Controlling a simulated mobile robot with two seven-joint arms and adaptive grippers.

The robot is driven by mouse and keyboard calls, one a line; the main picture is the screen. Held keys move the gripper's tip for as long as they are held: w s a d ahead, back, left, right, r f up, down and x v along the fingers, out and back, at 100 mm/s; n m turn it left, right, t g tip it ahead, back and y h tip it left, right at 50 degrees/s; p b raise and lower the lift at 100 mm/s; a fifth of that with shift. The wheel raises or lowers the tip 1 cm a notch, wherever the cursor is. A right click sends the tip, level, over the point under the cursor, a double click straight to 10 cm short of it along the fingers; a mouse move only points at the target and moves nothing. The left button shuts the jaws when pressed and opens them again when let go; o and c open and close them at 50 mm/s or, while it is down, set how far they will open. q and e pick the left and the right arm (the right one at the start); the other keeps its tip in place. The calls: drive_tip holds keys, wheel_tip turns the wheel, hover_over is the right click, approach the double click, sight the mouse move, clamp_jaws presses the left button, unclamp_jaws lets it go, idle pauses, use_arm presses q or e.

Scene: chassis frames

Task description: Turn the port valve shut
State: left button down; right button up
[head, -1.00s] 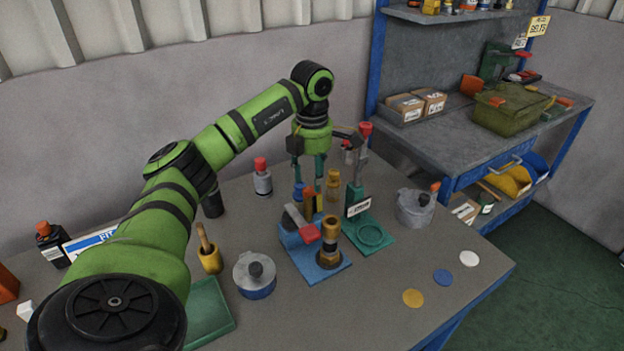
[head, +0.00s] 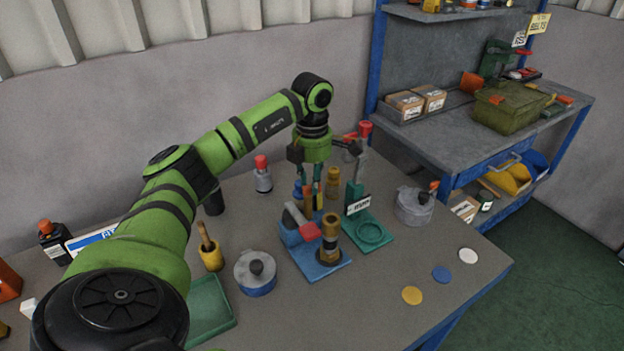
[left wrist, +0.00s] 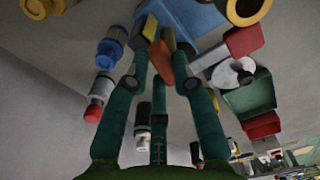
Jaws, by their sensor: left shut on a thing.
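My left gripper (head: 311,187) points down at the back of the blue stand (head: 321,271), its fingers close together. In the left wrist view its fingertips (left wrist: 167,48) are shut on an orange piece (left wrist: 180,68). This piece is small and partly hidden in the head view. The stand carries a grey lever with a red end (head: 309,231) and a brass and dark cylinder (head: 330,238). I cannot tell for sure which part is the port valve. My right gripper is not in view.
A green stand (head: 370,234) with a red-topped post is close on the right. A brass bottle (head: 333,183) stands behind. Lidded pots (head: 257,283) and (head: 414,206) stand on either side. Coloured discs (head: 442,274) lie at the front right. A workbench (head: 450,140) stands behind right.

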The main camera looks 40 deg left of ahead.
use_arm(q)
drive_tip(key=m, duration=0.4)
drive_tip(key=shift+d+f, duration=0.1)
drive_tip(key=shift+d, duration=0.15)
drive_tip(key=m, duration=0.4)
drive_tip(key=shift+s+d, duration=0.2)
drive_tip(key=shift+s, duration=0.05)
drive_tip(key=shift+s+d+m+b, duration=0.1)
drive_tip(key=shift+s+m+b, duration=0.1)
drive_tip(key=shift+m, duration=1.1)
drive_tip(key=shift+s+d+m+b, duration=0.1)
drive_tip(key=shift+m+b, duration=0.1)
drive_tip(key=shift+m, duration=1.1)
drive_tip(key=shift+s+m+b, duration=0.1)
drive_tip(key=shift+m+b, duration=0.1)
drive_tip(key=shift+m, duration=1.1)
drive_tip(key=shift+f, duration=0.1)
drive_tip(key=c, duration=1)
unclamp_jaws()
drive_tip(key=shift+c, duration=0.2)
